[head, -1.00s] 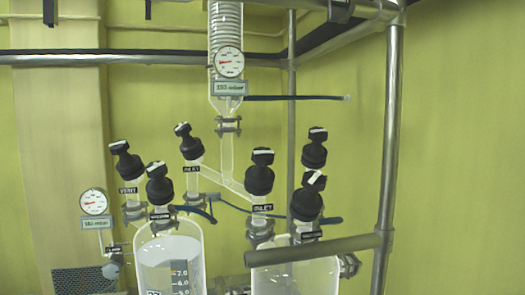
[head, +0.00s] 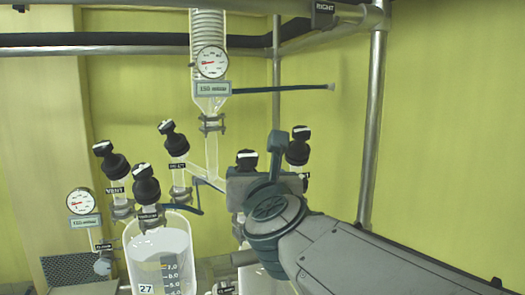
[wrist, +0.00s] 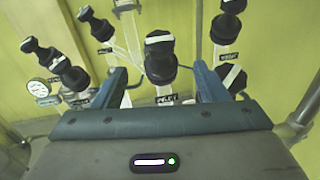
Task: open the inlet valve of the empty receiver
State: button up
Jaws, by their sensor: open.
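The right receiver (head: 272,282) looked clear earlier; my arm now hides most of it. Its inlet valve has a black knob (head: 247,159) with a white bar, the lower part hidden by my gripper. In the wrist view this knob (wrist: 160,58) stands ahead, between the lines of my fingers, above its INLET label (wrist: 167,99). The white bar runs roughly crosswise. My gripper (wrist: 161,83) is open and empty; one finger is on each side of the valve stem, and I cannot tell whether either touches. The left receiver (head: 133,255) holds pale liquid.
Another black knob (wrist: 233,79) is close by my right finger. A further knob (head: 299,146) stands behind, right. The left receiver's inlet knob (head: 173,138) and vent knob (head: 111,160) are to the left. A metal post (head: 372,120) rises at the right.

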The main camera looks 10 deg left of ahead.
aim_at(247, 155)
jog(key=shift+m, duration=0.3)
jog(key=p+x, duration=0.3)
jog(key=x, duration=1.1)
jog(key=shift+d+r, duration=0.1)
jog(key=shift+r, duration=0.05)
jog(key=shift+s, duration=0.1)
jog(key=c, duration=1)
